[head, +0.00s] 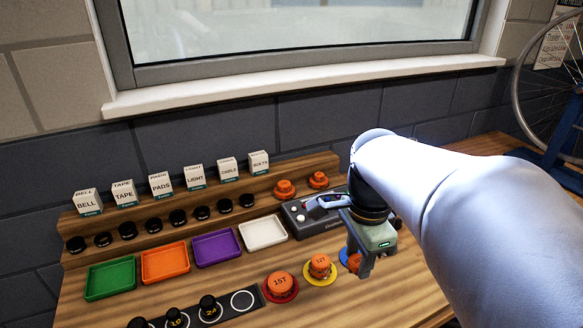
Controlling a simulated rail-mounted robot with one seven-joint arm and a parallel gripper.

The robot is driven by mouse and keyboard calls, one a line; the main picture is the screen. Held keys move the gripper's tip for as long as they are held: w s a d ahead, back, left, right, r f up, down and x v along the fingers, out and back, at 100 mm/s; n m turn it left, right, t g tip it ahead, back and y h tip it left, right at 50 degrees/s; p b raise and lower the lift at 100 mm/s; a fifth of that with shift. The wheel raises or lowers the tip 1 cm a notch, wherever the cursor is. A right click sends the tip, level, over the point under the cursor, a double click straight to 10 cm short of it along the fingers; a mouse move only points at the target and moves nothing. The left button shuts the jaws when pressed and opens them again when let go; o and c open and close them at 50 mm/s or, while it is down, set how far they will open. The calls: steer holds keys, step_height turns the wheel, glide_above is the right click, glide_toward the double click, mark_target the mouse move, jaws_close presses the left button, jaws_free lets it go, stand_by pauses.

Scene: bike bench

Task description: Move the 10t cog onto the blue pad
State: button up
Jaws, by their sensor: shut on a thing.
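My gripper (361,264) points down at the right of the bench and is shut on an orange cog (354,262). A finger covers much of this cog, and its label cannot be read, so I cannot confirm from the picture that it is the 10t cog. The blue pad (343,254) shows as a thin edge beside and under the cog; most of it is hidden by the cog and gripper. I cannot tell whether the cog touches the pad.
Orange cogs sit on the red pad (294,295) and yellow pad (332,281) to the left. A grey device (312,217) stands behind. Coloured trays (109,293), a dark strip (262,309) with black pieces, and a stepped shelf (262,184) with boxes fill the left.

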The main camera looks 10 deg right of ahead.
steer(key=shift+w+d+f, duration=0.15)
steer(key=shift+d+f, duration=0.1)
steer(key=shift+d, duration=0.05)
steer(key=w+d+f, duration=0.2)
steer(key=w+f, duration=0.1)
steer(key=w, duration=0.1)
steer(key=w+d+f+p, duration=0.1)
steer(key=w+d+f, duration=0.1)
steer(key=w+f, duration=0.1)
steer(key=w+d+f+p, duration=0.1)
steer(key=w+d+f, duration=0.1)
steer(key=w+f, duration=0.1)
steer(key=shift+w, duration=0.85)
steer(key=shift+w+d+f, duration=0.15)
steer(key=shift+w+f, duration=0.05)
steer(key=shift+f, duration=1.65)
steer(key=shift+f, duration=0.2)
steer(key=o, duration=1)
